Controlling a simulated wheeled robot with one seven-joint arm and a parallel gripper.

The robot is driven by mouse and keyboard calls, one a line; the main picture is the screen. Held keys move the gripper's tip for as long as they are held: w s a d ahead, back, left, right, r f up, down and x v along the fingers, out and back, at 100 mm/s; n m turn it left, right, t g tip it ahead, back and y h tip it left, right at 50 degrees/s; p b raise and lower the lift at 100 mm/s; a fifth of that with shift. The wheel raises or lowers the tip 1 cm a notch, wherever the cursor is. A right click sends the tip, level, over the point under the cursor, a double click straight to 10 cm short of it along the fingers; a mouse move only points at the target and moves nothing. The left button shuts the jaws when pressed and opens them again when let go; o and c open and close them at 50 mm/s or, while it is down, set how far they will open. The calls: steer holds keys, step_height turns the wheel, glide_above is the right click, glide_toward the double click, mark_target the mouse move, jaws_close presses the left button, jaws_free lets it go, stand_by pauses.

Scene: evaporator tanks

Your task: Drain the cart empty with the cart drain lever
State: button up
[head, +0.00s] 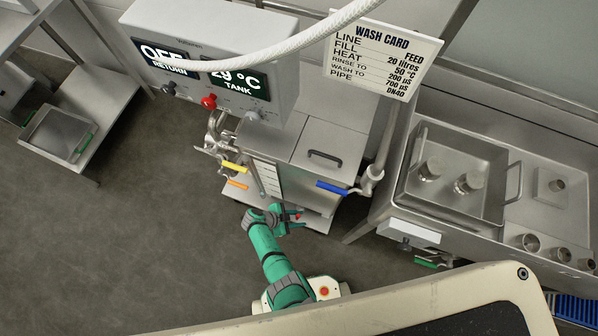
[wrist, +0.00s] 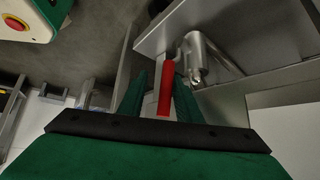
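A red lever (wrist: 165,90) shows in the wrist view, joined to a metal valve and pipe (wrist: 195,58) under a steel edge. My gripper (wrist: 161,78) is open, with one green finger on each side of the lever; I see no clear grip on it. In the head view my gripper (head: 297,217) is low at the front of the steel tank unit (head: 318,152), with a small bit of red (head: 298,216) between its fingers. The display panel (head: 210,75) above reads OFF over RETURN and about 29 °C over TANK. The liquid inside is hidden.
A red knob (head: 209,101) is on the panel. A sink bench (head: 470,180) with a green lever (head: 425,263) stands right. The floor (head: 150,220) at left is clear.

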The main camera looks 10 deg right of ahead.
steer(key=shift+w+a+r, duration=0.1)
steer(key=shift+w+r, duration=0.05)
steer(key=shift+w, duration=0.1)
steer(key=v, duration=1)
steer(key=shift+a+r, duration=0.2)
steer(key=shift+s, duration=0.1)
